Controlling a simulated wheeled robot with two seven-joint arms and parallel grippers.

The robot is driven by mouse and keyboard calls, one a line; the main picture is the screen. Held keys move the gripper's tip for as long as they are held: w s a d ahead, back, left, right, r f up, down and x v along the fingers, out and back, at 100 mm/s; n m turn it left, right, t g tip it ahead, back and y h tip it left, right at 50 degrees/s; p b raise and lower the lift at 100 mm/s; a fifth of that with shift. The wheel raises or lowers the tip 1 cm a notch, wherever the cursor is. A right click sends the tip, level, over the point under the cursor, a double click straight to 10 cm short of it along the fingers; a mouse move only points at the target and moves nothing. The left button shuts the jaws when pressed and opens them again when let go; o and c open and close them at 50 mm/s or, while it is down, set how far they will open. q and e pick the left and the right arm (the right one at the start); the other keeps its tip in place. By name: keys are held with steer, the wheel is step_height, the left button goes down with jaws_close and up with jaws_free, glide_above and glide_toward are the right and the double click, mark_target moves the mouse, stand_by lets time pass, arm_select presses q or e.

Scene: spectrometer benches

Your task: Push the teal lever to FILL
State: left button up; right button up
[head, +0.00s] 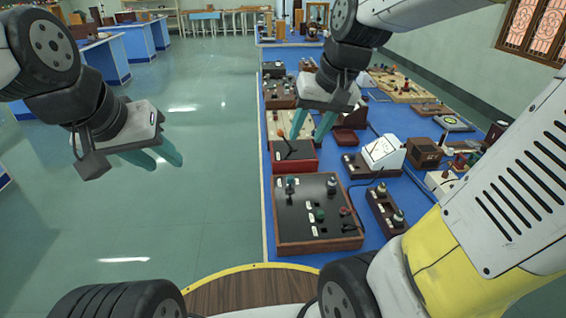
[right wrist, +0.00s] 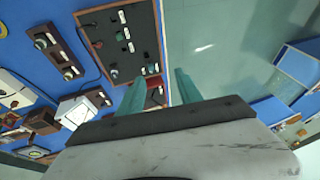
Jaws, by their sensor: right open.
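A black panel (head: 307,240) in a wooden frame stands on the blue bench; it also shows in the right wrist view (right wrist: 103,47). It carries teal-green knobbed controls, one near its upper left (head: 291,182) and one near its middle (head: 320,215); I cannot tell which is the teal lever. White labels sit beside them, too small to read. My right gripper (head: 310,132) is open and empty, above the bench beyond the panel, over the red box area. Its two teal fingers show apart in the right wrist view (right wrist: 156,88). My left gripper (head: 163,160) is open and empty over the floor.
A red box (head: 294,160) with an orange-tipped lever stands just beyond the panel. A narrow wooden block with knobs (head: 384,211) and a white-faced meter (head: 383,151) stand to the right. The floor (head: 200,210) left of the bench is clear.

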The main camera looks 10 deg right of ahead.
steer(key=w+f+g+h, duration=0.1)
steer(key=w+f+g, duration=0.1)
steer(key=w+f, duration=0.6)
steer(key=g+h, duration=0.1)
steer(key=g, duration=0.1)
glide_above(290, 177)
steer(key=shift+m, duration=0.3)
step_height(290, 177, down, 7)
steer(key=shift+f, duration=4.05)
jaws_close()
